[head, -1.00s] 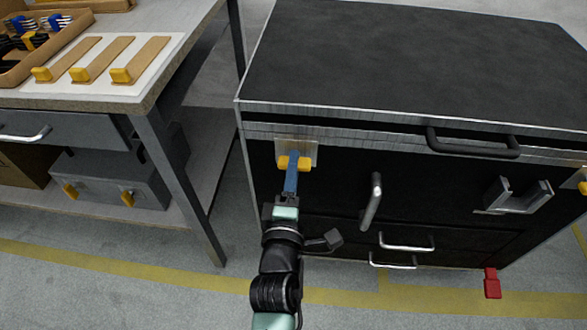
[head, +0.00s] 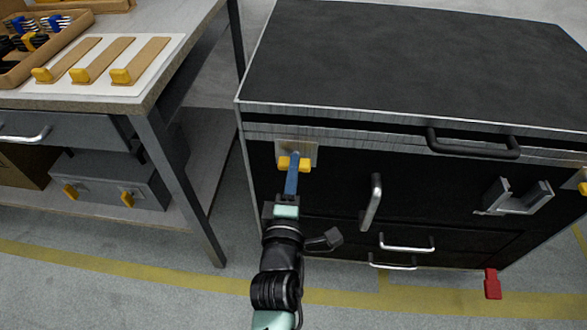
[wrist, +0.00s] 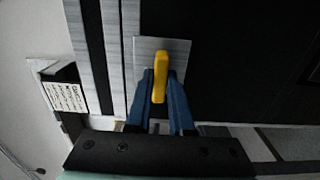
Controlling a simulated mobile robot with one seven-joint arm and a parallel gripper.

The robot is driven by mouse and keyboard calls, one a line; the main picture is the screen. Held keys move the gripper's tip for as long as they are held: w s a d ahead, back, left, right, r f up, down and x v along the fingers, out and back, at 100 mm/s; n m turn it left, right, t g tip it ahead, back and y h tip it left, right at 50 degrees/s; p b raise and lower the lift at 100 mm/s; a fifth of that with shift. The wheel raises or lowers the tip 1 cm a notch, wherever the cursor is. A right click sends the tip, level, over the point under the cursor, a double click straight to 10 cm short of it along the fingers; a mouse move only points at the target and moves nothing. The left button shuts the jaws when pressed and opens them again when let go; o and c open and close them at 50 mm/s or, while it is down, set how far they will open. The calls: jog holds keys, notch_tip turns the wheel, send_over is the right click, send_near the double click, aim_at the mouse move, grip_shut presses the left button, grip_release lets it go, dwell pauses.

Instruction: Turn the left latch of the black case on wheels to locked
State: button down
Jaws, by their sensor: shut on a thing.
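The black case (head: 400,60) stands on the floor at the right, its front facing me. Its left latch is a yellow handle (head: 304,164) on a metal plate (head: 310,147) near the upper left corner of the front. The handle lies crosswise in the head view. In the wrist view the yellow handle (wrist: 160,78) stands upright in front of its plate (wrist: 178,52). My gripper (head: 293,166), with blue fingers, is shut on the handle; the fingers also show in the wrist view (wrist: 161,92), one on each side of its lower end. The right latch (head: 583,188) is cut off at the picture's edge.
A workbench (head: 160,85) with yellow-ended wooden strips stands at the left, its leg (head: 180,185) near my arm. The case front has a black handle (head: 470,150), a vertical metal handle (head: 371,202) and a bracket (head: 512,200). A red pedal-like piece (head: 492,284) sits low at the right.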

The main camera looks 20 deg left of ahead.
jog(key=shift+m, duration=0.3)
jog(key=m+b, duration=0.2)
jog(key=m, duration=1.5)
jog(key=shift+m, duration=0.3)
dwell(0.4)
jog(key=c, duration=0.8)
grip_release()
jog(key=shift+s, duration=0.1)
jog(key=p+v, duration=0.3)
jog(key=v, duration=0.9)
jog(key=shift+s, duration=0.4)
